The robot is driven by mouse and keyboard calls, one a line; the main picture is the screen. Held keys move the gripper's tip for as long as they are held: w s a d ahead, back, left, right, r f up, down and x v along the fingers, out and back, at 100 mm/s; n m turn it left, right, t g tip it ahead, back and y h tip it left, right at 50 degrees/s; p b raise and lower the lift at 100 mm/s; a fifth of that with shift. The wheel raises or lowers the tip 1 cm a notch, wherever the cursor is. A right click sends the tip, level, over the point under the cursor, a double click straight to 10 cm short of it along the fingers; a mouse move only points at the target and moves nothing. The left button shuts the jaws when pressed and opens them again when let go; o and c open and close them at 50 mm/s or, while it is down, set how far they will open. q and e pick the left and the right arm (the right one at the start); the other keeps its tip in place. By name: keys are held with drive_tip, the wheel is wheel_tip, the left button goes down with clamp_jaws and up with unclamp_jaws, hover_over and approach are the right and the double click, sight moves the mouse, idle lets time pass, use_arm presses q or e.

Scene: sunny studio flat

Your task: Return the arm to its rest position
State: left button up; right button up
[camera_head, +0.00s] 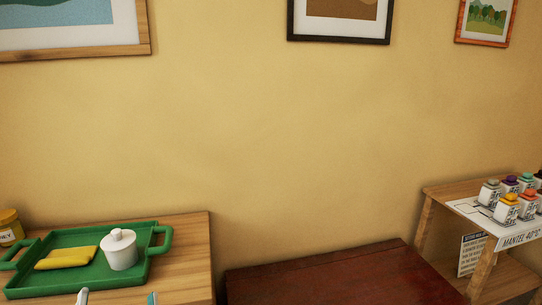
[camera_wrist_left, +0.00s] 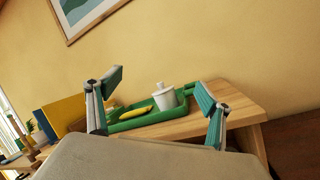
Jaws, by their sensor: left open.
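My left gripper (camera_head: 118,298) shows only its fingertips at the bottom edge of the head view, in front of the green tray. In the left wrist view the left gripper (camera_wrist_left: 160,98) is open and empty, with its two fingers wide apart. Between the fingers, farther off, the wooden table with the green tray shows. My right gripper is not in view.
A green tray (camera_head: 60,283) on a wooden table (camera_head: 192,262) holds a white lidded pot (camera_head: 121,254) and a yellow cloth (camera_head: 66,258). A honey jar (camera_head: 9,228) stands beside it. A dark red surface (camera_head: 335,283) and a shelf of paint bottles (camera_head: 508,209) are rightward.

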use_arm(q)
drive_tip(key=s+d+f+m+g+h+p, duration=0.1)
drive_tip(key=d+f+m+h, duration=0.55)
drive_tip(key=m, duration=0.65)
drive_tip(key=s+d+f+m+g+h+p, duration=0.15)
drive_tip(key=d+f+m+h, duration=0.5)
drive_tip(key=m, duration=0.75)
drive_tip(key=s+a+f+m+g+y, duration=0.1)
drive_tip(key=s+f+m, duration=0.4)
drive_tip(key=f, duration=0.5)
drive_tip(key=s+a+f+m+g+y, duration=0.1)
drive_tip(key=s+a+f+m+g, duration=0.3)
drive_tip(key=f, duration=0.6)
drive_tip(key=shift+s+a+f+m+g+y+p, duration=0.15)
drive_tip(key=shift+s+f+m+g+y+p, duration=0.35)
drive_tip(key=shift+g, duration=0.75)
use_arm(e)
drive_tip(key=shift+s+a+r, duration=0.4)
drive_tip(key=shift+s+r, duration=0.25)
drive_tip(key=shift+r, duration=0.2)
use_arm(q)
drive_tip(key=shift+r, duration=0.15)
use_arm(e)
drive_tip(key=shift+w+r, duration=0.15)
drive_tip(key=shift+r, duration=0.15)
